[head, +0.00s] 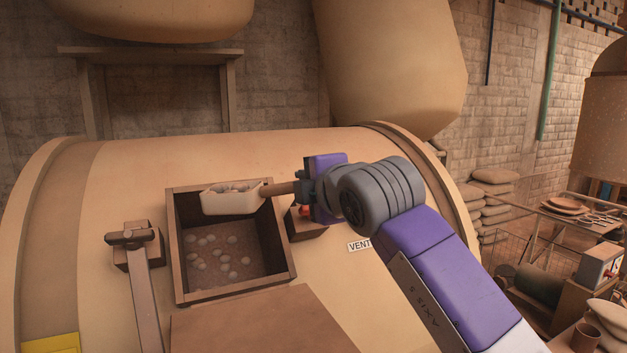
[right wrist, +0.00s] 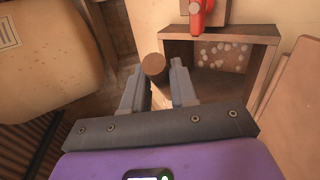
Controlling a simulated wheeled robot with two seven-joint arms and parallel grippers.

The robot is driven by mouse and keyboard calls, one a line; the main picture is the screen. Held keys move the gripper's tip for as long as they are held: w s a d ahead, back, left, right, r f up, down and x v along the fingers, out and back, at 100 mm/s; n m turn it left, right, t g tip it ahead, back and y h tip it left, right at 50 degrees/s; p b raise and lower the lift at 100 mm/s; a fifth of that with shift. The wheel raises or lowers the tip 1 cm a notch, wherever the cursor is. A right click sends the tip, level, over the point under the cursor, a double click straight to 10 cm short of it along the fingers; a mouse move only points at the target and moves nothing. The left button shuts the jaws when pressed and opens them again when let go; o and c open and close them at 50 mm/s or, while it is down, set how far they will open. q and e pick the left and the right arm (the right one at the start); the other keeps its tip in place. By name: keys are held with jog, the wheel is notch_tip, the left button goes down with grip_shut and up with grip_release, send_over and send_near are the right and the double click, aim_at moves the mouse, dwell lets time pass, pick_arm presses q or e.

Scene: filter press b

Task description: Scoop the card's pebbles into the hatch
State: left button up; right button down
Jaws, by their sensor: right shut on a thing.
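My right gripper (head: 300,188) is shut on the brown handle of a pale scoop (head: 230,201). The scoop is at the far side of the square hatch (head: 179,270), above its opening, and looks roughly level. Small lumps show in the scoop's bowl, too small to count. Several pale pebbles (head: 222,262) lie on the hatch's floor. In the right wrist view the round handle end (right wrist: 154,66) sits between the fingers, and the hatch (right wrist: 266,31) with pebbles is beyond, to the right. The scoop's bowl is hidden there. A yellow sheet (head: 50,343) shows at the lower left, any writing unreadable. My left gripper is out of view.
A lever (head: 145,285) stands left of the hatch. A brown flat panel (head: 255,325) lies in front of it. A red part (right wrist: 198,16) on a block is right of the hatch, near my right gripper. A VENT label (head: 359,246) is partly covered by my arm.

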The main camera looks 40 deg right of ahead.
jog(key=p, duration=0.1)
jog(key=r+p, duration=0.1)
jog(key=shift+w+a+r+n+p, duration=0.25)
jog(key=shift+r+n+p, duration=0.15)
jog(key=w+r+n+g+p, duration=0.1)
jog(key=p, duration=0.2)
jog(key=w+a+r+g+p, duration=0.1)
jog(key=p, duration=0.3)
jog(key=w+r+n+g+h+p, duration=0.1)
jog(key=p, duration=0.3)
jog(key=shift+a+r+n, duration=0.3)
jog(key=shift+a, duration=0.1)
jog(key=shift+w+a+r+n+p, duration=0.2)
jog(key=shift+w+a+n+p, duration=0.1)
jog(key=shift+w+p, duration=0.15)
jog(key=shift+w+a+r+n+g+h, duration=0.25)
jog(key=shift+w+a+r+n+g, duration=0.1)
jog(key=shift+w+a+g, duration=0.2)
jog(key=shift+w+a+r+n+g+h, duration=0.25)
jog(key=shift+w+a+n+g, duration=0.15)
jog(key=shift+w, duration=0.25)
jog(key=shift+s+d, duration=0.1)
jog(key=shift+s, duration=0.05)
